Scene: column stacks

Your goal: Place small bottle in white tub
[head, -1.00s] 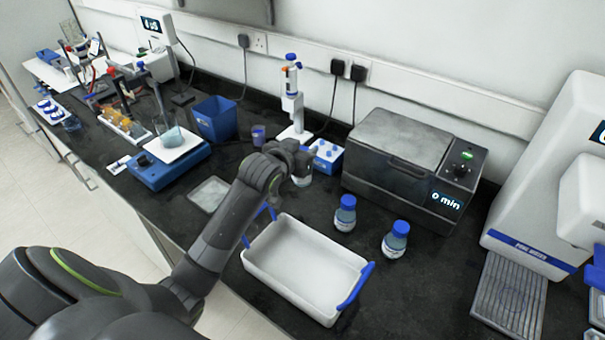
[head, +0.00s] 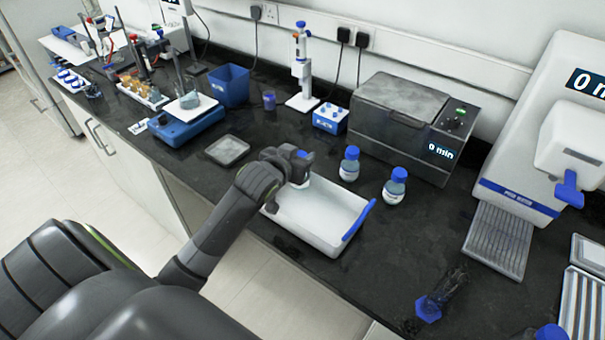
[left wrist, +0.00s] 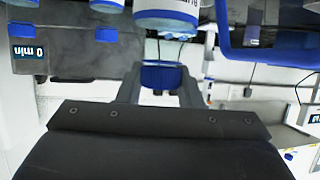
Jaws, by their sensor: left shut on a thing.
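The white tub (head: 330,208) with blue handles stands on the dark bench, in the middle of the head view. My left gripper (head: 299,170) is shut on a small bottle with a blue cap (head: 301,154). It holds the bottle above the tub's far left part, and the pale bottle body shows below the fingers. In the left wrist view the blue cap (left wrist: 160,77) sits between the fingers. The arm hides the tub's left end. My right gripper is not in view.
Two blue-capped bottles (head: 349,163) (head: 395,186) stand just behind and right of the tub. A grey water bath (head: 405,105) is behind them. A shallow dish (head: 227,150) lies left of the gripper. A dark clear vessel with a blue base (head: 428,308) is at front right.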

